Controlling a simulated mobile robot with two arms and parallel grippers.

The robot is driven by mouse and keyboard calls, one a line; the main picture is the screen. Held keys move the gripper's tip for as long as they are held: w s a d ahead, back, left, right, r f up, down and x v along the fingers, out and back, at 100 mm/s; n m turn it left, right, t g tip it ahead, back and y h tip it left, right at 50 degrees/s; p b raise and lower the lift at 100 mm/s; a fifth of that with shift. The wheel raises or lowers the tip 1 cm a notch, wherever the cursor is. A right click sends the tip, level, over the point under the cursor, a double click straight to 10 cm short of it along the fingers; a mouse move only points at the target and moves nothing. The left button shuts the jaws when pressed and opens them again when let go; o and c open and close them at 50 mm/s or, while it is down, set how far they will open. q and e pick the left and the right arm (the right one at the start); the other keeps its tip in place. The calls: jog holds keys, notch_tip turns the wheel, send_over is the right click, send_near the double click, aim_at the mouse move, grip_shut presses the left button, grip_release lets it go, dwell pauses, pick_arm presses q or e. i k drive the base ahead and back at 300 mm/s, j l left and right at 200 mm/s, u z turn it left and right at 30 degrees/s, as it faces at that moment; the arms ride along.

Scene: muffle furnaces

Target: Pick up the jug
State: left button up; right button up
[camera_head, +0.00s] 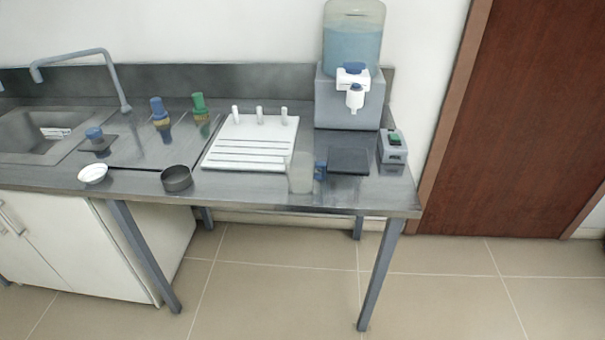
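A translucent jug (300,173) stands upright on the steel counter (240,197), near its front edge and right of the middle. A small blue part (320,170) shows at its right side; I cannot tell whether it belongs to the jug. Neither of my grippers is in the head view, and nothing is touching the jug.
A dark square plate (348,160) lies right of the jug, with a grey device (392,150) beyond. A white grooved board (250,150) is just left. A dark round dish (177,178) and white bowl (93,173) stand farther left. A water dispenser (348,95) stands behind.

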aim_at(300, 165)
jog(key=i+l+u, duration=0.1)
jog(key=l, duration=0.25)
jog(key=i+l+u, duration=0.15)
jog(key=i+l, duration=0.15)
jog(key=i+l+u, duration=0.1)
jog(key=l, duration=0.3)
jog(key=i+l+u, duration=0.15)
jog(key=l, duration=0.25)
jog(key=i, duration=0.1)
